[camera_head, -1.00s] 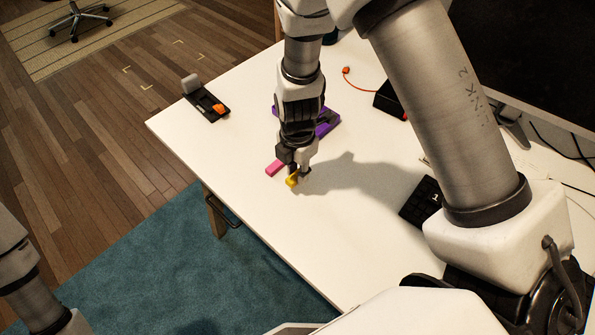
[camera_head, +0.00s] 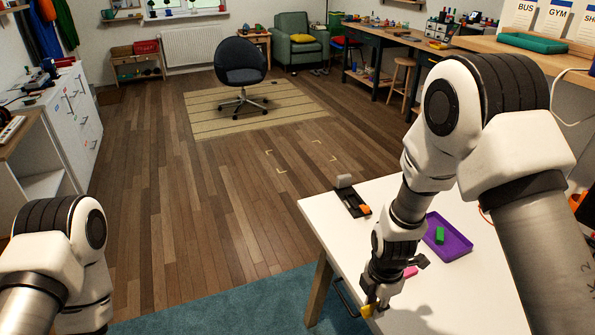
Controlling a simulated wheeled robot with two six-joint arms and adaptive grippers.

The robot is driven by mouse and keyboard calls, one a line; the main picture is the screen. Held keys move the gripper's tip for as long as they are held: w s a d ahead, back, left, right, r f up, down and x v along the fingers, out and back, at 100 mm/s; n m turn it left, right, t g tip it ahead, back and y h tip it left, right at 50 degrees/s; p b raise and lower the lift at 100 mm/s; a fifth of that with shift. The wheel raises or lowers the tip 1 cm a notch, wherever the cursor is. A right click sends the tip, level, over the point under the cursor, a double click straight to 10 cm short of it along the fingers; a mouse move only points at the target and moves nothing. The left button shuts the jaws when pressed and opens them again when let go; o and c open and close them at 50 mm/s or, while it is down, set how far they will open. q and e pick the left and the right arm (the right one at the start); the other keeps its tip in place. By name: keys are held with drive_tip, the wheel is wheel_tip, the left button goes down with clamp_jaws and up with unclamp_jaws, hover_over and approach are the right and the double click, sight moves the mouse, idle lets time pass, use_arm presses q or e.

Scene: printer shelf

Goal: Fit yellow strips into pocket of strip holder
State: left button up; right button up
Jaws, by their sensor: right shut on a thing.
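My right gripper (camera_head: 375,300) is at the near left part of the white table. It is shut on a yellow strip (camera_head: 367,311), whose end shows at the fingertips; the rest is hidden. A pink strip (camera_head: 411,272) lies just behind it, partly covered by my gripper. A purple tray (camera_head: 459,248) stands beyond, with a green block (camera_head: 440,235) in it. A black holder-like object (camera_head: 351,203) with a grey upright end and an orange part (camera_head: 365,210) sits at the table's far left corner; I cannot tell if it is the strip holder. My left gripper is out of view.
The white table (camera_head: 340,230) has free room left of my right gripper, near its edge. My right arm covers much of the table's right side. A dark office chair (camera_head: 240,70) and shelves stand far off on the wooden floor.

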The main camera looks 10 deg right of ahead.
drive_tip(key=shift+w, duration=0.15)
drive_tip(key=w+a+m, duration=0.1)
drive_tip(key=m, duration=0.6)
drive_tip(key=w+a+r+m, duration=0.1)
drive_tip(key=m, duration=0.5)
drive_tip(key=w+a+r+m, duration=0.1)
drive_tip(key=m, duration=0.6)
drive_tip(key=shift+w+a+r+m, duration=0.1)
drive_tip(key=shift+w+a+m, duration=0.2)
drive_tip(key=shift+w+a, duration=0.1)
